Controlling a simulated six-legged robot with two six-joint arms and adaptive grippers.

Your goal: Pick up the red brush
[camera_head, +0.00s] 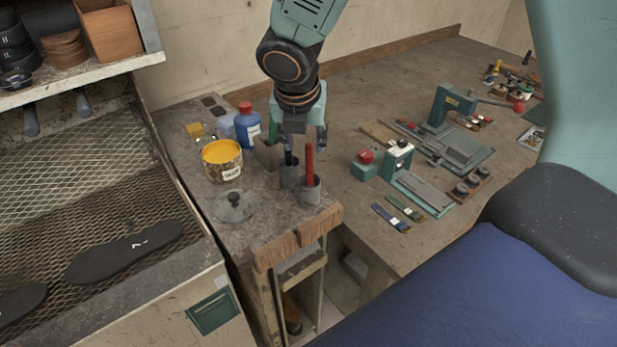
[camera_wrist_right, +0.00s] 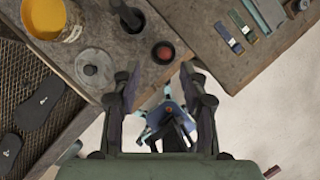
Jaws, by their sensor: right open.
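The red brush (camera_head: 310,163) stands upright in a grey metal cup (camera_head: 311,192) near the front corner of the bench. In the right wrist view, the red brush (camera_wrist_right: 163,52) shows end-on as a round red top, just ahead of the fingertips. My right gripper (camera_head: 304,146) hangs over the cups, close to the brush's upper end in the picture. In the wrist view my right gripper (camera_wrist_right: 160,72) has its fingers spread with nothing between them. Contact with the brush cannot be made out. My left gripper is not in view.
A second cup (camera_head: 289,176) with a dark brush stands beside the red brush's cup. A yellow paint can (camera_head: 222,161), a blue bottle (camera_head: 247,126) and a round lid (camera_head: 234,207) are to the left. A teal-based device (camera_head: 398,157) stands right. The bench edge is close in front.

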